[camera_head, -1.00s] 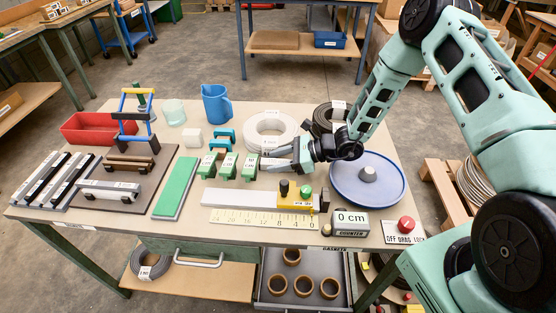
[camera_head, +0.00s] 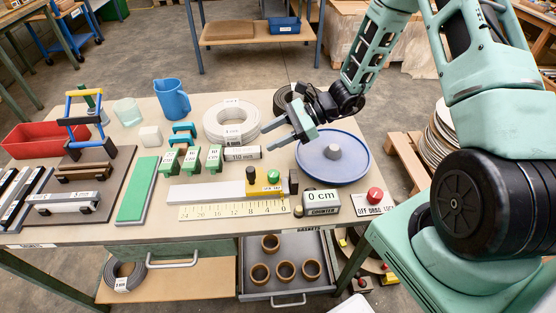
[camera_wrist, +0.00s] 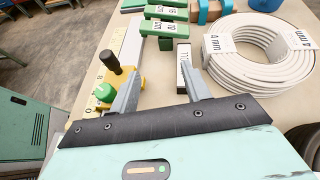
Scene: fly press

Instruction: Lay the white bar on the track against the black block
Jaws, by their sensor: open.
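The white bar (camera_head: 242,153) with a "110 mm" label lies on the table, right of the green blocks. The pale track (camera_head: 215,192) lies in front of it, along a yellow ruler. The small black block (camera_head: 293,182) stands at the track's right end, beside a yellow slider (camera_head: 266,189) with black and green knobs. My gripper (camera_head: 267,139) is open and empty, above and to the right of the bar.
A white cable coil (camera_head: 231,122) lies behind the bar. Several green blocks (camera_head: 191,158) stand to its left. A blue round plate (camera_head: 333,158) lies to the right. The counter (camera_head: 321,202) reads 0 cm, with a red button (camera_head: 375,195) beside it.

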